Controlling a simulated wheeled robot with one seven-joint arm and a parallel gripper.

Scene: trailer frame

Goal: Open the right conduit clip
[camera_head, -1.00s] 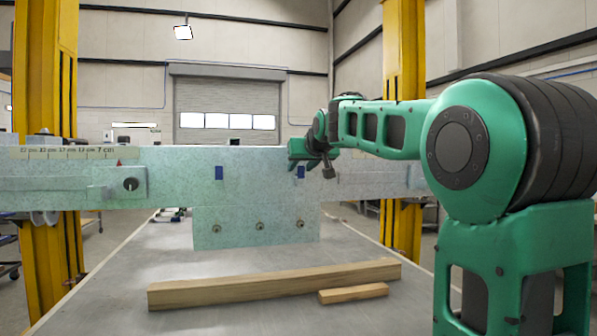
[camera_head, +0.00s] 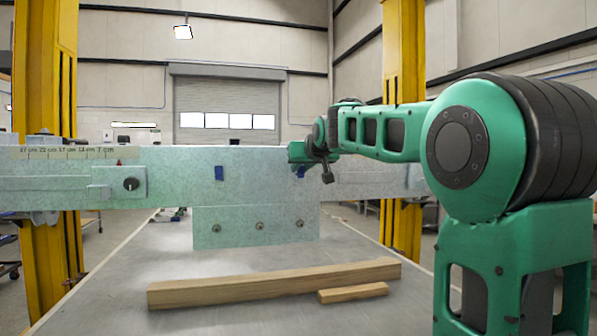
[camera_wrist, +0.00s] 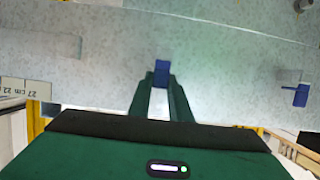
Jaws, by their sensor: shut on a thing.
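The right conduit clip (camera_head: 300,171) is a small blue piece on the speckled pale-green frame beam (camera_head: 260,165), partly hidden by my gripper in the head view. In the wrist view, my gripper (camera_wrist: 162,83) is shut on a blue clip (camera_wrist: 162,67), with its two green fingers on either side. The head view places my gripper (camera_head: 297,160) at the right clip. The other blue clip (camera_head: 219,173) sits further left on the beam, apart from my gripper. Another blue piece also shows at the right of the wrist view (camera_wrist: 300,95). Whether the held clip is open cannot be told.
A black knob (camera_head: 131,184) is on the left. A long wooden bar (camera_head: 270,283) and a short block (camera_head: 353,293) lie on the grey table (camera_head: 110,300). Yellow posts (camera_head: 400,50) flank the beam.

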